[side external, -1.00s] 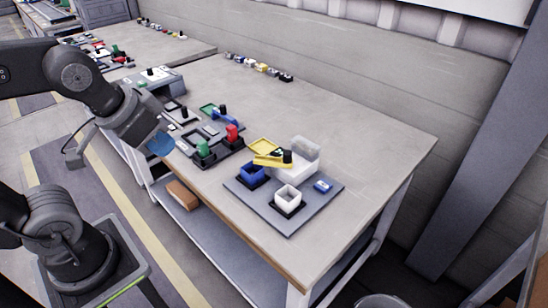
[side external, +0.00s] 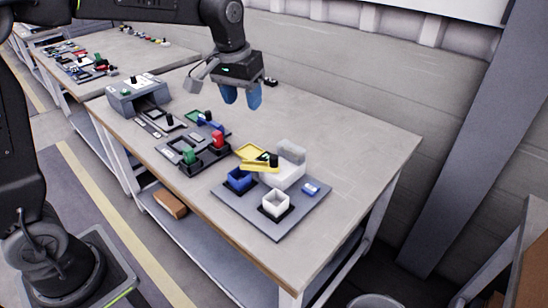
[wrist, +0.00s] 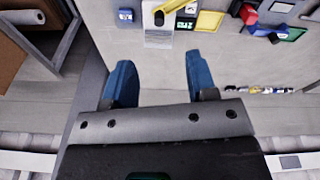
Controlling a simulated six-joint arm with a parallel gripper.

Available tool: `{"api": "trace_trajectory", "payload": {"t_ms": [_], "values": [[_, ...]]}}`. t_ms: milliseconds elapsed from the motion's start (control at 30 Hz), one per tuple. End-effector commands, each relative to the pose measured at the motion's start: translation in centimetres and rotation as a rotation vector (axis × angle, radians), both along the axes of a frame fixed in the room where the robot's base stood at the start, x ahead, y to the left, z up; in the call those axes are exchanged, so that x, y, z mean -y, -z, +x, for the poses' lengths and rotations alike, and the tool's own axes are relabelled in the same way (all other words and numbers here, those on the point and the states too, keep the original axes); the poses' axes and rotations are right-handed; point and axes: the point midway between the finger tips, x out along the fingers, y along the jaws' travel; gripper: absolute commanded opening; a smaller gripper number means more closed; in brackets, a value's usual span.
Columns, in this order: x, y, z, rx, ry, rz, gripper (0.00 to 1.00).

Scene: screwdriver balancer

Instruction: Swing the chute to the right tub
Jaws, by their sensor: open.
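The yellow chute (side external: 261,166) with a black knob (side external: 273,159) sits on a grey base plate (side external: 306,205); its left end is by the blue tub (side external: 239,180), in the side view. The white tub (side external: 276,203) stands in front and to the right of the blue one. My gripper (side external: 241,103) is open and empty, above the table behind the chute, its blue fingers pointing down. In the wrist view, part of the chute (wrist: 172,7) shows at the top edge, beyond my open gripper (wrist: 161,75). The tubs are out of the wrist view.
A clear and white box (side external: 290,165) stands behind the chute, with a yellow tray (side external: 249,151) to its left. A blue block (side external: 311,189) lies on the plate's right. Red and green parts on dark trays (side external: 204,158) are left. The table's right side is clear.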

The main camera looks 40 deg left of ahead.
Motion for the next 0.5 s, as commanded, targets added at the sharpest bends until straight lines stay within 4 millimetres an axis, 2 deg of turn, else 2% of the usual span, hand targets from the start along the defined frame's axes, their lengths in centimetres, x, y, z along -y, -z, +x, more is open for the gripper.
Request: {"api": "trace_trajectory", "payload": {"t_ms": [33, 200, 333, 500], "values": [[0.0, 1.3, 2.0, -0.033, -0.018, -0.003, 0.52], [-0.1, 5.1, 6.8, -0.11, -0.074, -0.008, 0.52], [-0.2, 7.4, 9.0, -0.147, -0.102, -0.011, 0.52], [-0.2, 8.8, 10.0, -0.167, -0.117, -0.011, 0.52]]}}
